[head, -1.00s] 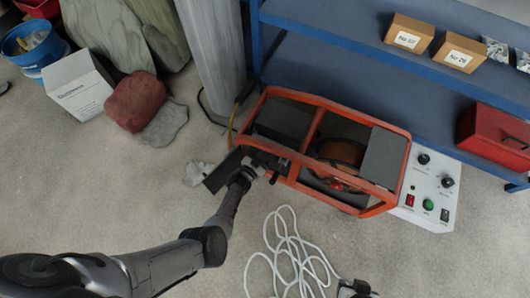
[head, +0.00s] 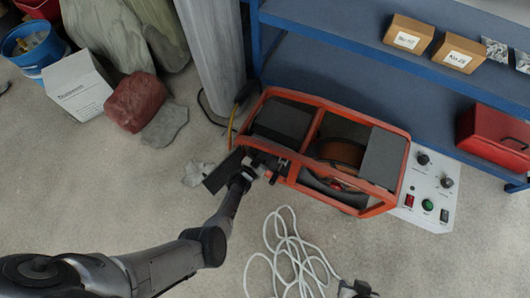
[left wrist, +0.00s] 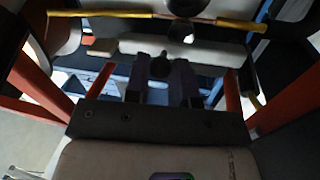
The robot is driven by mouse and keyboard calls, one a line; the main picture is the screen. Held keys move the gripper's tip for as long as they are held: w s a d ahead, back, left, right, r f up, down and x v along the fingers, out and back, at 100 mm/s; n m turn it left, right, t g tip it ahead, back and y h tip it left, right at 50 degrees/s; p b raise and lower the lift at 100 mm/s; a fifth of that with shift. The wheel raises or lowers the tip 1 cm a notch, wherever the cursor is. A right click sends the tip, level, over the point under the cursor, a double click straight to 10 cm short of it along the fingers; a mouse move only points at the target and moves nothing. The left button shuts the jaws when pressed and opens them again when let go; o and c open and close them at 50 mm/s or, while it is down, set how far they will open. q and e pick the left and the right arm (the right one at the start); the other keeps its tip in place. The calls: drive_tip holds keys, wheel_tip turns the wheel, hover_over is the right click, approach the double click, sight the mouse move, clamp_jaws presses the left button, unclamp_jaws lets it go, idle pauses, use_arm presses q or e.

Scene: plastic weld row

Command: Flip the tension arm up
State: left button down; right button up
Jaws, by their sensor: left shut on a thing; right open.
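The welder machine with an orange-red tubular frame (head: 393,205) stands on the floor and holds a brown wire spool (head: 342,153). My left gripper (head: 272,168) is at the frame's left front side, reaching into the opening. In the left wrist view its fingers (left wrist: 161,80) are shut on a small dark knobbed part, seemingly the tension arm (left wrist: 160,66). The rest of that arm is hidden or too dark to make out. My right gripper (head: 357,291) is at the bottom edge of the head view, partly cut off, open and away from the machine.
A white control panel (head: 424,188) is to the machine's right. A blue shelf (head: 340,75) stands behind with boxes and a red case (head: 494,138). A white cable (head: 290,255) lies coiled on the floor in front. Rocks and a grey pillar (head: 212,55) are at the left.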

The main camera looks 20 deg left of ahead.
use_arm(q)
drive_tip(key=r+n+p, duration=0.1)
drive_tip(key=n, duration=0.1)
drive_tip(key=r+n+t+p, duration=0.1)
drive_tip(key=r+n, duration=0.1)
drive_tip(key=a+r+n+p, duration=0.1)
drive_tip(key=n, duration=0.2)
drive_tip(key=shift+w+a+r+t, duration=0.1)
drive_tip(key=shift+w+r+t, duration=0.1)
drive_tip(key=shift+t, duration=0.1)
drive_tip(key=shift+r, duration=0.2)
idle(0.4)
drive_tip(key=c, duration=1.3)
unclamp_jaws()
drive_tip(key=o, duration=0.3)
drive_tip(key=shift+s+a+f, duration=0.15)
drive_tip(key=shift+a+f, duration=0.05)
drive_tip(key=shift+a, duration=0.05)
drive_tip(key=shift+o, duration=0.2)
drive_tip(key=shift+d, duration=0.1)
